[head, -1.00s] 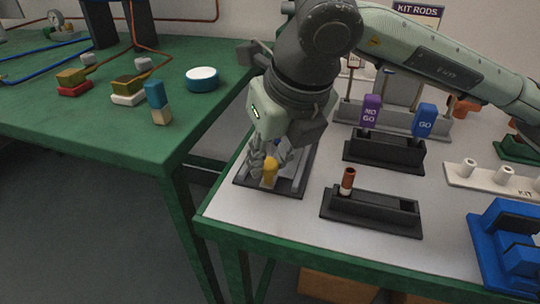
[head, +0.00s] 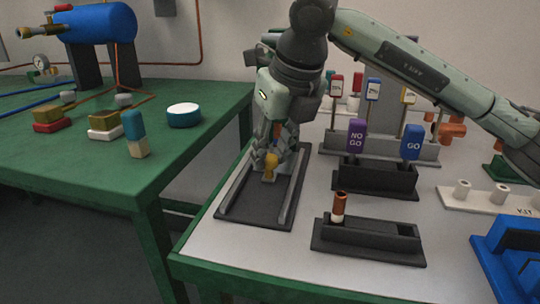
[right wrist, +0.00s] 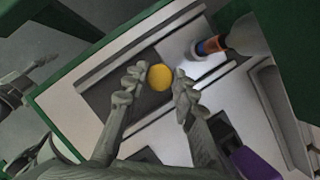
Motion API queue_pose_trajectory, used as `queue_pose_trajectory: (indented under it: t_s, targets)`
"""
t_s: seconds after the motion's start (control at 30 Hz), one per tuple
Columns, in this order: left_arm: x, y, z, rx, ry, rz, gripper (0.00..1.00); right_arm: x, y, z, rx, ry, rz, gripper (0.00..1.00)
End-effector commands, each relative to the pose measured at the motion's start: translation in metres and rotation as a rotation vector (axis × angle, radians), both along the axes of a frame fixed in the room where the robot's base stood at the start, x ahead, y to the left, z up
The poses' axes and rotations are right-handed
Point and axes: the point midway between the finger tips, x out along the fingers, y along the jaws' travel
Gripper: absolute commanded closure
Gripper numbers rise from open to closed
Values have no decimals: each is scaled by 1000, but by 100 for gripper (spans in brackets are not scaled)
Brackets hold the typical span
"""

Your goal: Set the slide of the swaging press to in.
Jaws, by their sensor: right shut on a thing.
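The swaging press has a dark flat base (head: 248,213) with a light rail along each long side, on the right-hand table. A yellow knob (head: 270,163) on its slide stands between the rails, well back from the near end. My right gripper (head: 272,168) points down and is shut on the yellow knob. In the right wrist view the knob (right wrist: 160,77) is between the two fingertips (right wrist: 158,85). A pale cylinder with orange and blue bands (right wrist: 210,46) lies beyond it. My arm and gripper hide the far end of the press in the head view. My left gripper is out of view.
A black holder (head: 365,240) with a brown-topped peg stands right of the press. Behind it, a black block (head: 375,182) holds the purple NO GO and blue GO gauges (head: 412,142). A green table (head: 90,170) stands left, past a gap.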

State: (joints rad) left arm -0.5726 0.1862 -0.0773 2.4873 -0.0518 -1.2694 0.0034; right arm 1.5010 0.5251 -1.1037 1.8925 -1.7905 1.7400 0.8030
Motion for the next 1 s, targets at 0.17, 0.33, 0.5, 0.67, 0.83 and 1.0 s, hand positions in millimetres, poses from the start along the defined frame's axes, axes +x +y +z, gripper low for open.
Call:
queue_pose_trajectory:
  t_s: [0.17,0.33,0.5,0.67,0.83,1.0]
  targets:
    - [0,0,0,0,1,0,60,5,-2,3,3,-12,-13,67]
    - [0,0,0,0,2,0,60,4,-2,2,2,-9,-11,54]
    - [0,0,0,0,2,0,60,3,-1,2,1,-7,-8,54]
    - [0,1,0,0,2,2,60,1,-2,8,2,-9,-7,54]
    - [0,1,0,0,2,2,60,-9,-7,36,4,-12,-8,54]
    - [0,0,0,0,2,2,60,-22,-14,70,3,-12,-9,54]
